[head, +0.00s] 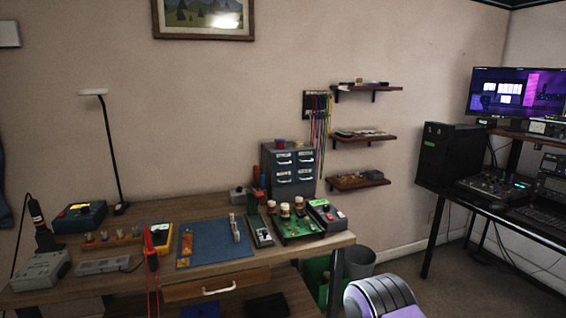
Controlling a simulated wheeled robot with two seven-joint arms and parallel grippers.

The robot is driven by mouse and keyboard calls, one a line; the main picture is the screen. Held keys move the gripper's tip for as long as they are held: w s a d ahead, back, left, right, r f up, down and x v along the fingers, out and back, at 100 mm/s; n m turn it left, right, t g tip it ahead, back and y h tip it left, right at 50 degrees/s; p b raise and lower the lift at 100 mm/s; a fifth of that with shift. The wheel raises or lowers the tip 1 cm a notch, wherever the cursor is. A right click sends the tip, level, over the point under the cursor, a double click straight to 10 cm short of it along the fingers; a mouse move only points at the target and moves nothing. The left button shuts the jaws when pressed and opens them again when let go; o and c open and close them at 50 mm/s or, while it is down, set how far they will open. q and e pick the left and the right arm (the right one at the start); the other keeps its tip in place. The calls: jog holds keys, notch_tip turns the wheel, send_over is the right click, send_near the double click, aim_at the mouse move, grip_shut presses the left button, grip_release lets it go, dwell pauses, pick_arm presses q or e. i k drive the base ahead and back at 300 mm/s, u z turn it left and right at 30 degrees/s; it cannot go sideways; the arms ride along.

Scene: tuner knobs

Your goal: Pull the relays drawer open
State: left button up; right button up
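A small dark grey cabinet (268,170) stands at the back right of the workbench. Its front has drawers in two columns and two rows, each with a light handle and a small label: upper left (284,158), upper right (306,157), lower left (284,178) and lower right (305,175). All look shut. The labels are too small to read, so I cannot tell which is the relays drawer.
The wooden bench (140,212) holds a blue mat (215,240), a green circuit board (292,225) and a dark device (325,215) in front of the cabinet. A wide wooden drawer (216,285) is under the bench edge. Shelves (364,138) hang to the right.

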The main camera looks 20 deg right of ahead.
aim_at(281, 160)
jog(key=k, duration=0.65)
jog(key=z, duration=0.6)
jog(key=i, duration=0.6)
jog(key=z, duration=0.95)
jog(key=i, duration=0.9)
jog(key=u, duration=0.2)
